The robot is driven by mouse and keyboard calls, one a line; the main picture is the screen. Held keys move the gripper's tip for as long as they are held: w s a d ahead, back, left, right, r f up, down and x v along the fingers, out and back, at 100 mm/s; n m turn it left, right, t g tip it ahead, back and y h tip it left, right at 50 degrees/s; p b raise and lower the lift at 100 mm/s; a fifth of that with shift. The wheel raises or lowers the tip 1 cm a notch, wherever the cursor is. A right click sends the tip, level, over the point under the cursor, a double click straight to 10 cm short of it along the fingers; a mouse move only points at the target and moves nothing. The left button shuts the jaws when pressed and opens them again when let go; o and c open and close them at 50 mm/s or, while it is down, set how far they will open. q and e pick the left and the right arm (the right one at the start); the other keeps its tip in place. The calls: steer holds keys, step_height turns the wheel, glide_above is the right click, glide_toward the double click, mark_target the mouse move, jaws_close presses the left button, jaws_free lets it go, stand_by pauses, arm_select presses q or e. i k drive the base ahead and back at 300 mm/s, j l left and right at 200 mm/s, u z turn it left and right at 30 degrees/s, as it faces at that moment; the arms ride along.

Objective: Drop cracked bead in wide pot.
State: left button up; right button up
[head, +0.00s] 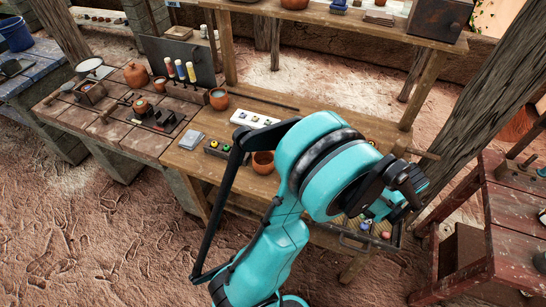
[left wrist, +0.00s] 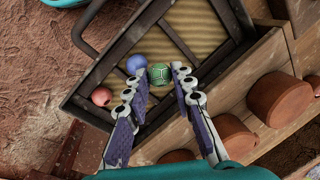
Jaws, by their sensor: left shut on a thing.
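A green bead (left wrist: 159,75) with dark lines, probably the cracked one, is between the fingertips of my left gripper (left wrist: 160,70), which is shut on it. The gripper is over the divided wooden tray (left wrist: 119,58). A blue bead (left wrist: 136,64) lies just left of the bead, and a red bead (left wrist: 101,96) lies farther left. Reddish clay pots (left wrist: 278,98) stand right of the gripper; which one is the wide pot I cannot tell. In the head view, an open clay bowl (head: 263,162) stands on the wooden table (head: 296,103). My right gripper is not seen.
A white tray (head: 254,118) with small items and a dark box (head: 218,148) stand near the bowl. A raised shelf (head: 340,22) runs along the back. A red-brown table (head: 520,235) stands at the right. My teal arm hides part of the wooden table.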

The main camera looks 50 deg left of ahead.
mark_target(268, 169)
steer(key=u, duration=1.3)
